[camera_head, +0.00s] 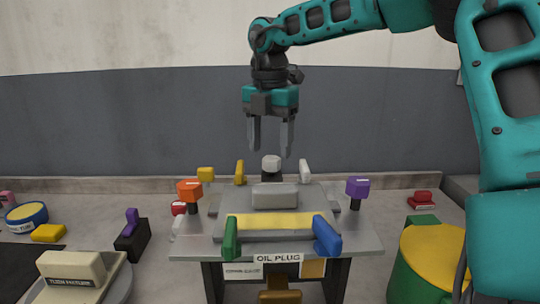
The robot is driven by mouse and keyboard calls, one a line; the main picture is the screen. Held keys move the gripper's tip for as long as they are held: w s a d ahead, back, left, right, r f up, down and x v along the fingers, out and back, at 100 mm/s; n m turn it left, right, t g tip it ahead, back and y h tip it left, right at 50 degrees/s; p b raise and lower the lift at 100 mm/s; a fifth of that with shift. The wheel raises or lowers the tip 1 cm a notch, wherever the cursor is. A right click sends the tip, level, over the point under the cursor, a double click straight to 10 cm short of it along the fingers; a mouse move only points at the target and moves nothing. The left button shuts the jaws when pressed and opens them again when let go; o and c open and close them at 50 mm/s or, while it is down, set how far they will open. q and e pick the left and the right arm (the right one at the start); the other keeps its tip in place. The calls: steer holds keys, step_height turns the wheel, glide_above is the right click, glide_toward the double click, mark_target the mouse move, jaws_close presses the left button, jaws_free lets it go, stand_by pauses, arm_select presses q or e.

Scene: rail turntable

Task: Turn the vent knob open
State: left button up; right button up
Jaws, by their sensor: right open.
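A grey bench (370,245) labelled "OIL PLUG" carries several coloured knobs and handles; I cannot tell which one is the vent knob. A white knob (271,163) stands at its back middle. An orange knob (189,189) is on its left and a purple knob (358,187) on its right, both on dark stems. Green (231,238) and blue (327,238) handles lean at the front. My right gripper (270,150) points down above the white knob, open and empty, with its fingers apart. My left gripper is not in view.
A green drum with a yellow top (432,247) stands at the right. At the left are a dark block with a purple lever (132,222), a cream block (72,267) and a blue-yellow round tin (26,214). A grey wall closes the back.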

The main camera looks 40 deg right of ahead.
mark_target(272, 166)
steer(key=shift+f, duration=1.35)
steer(key=shift+c, duration=0.3)
steer(key=c, duration=1)
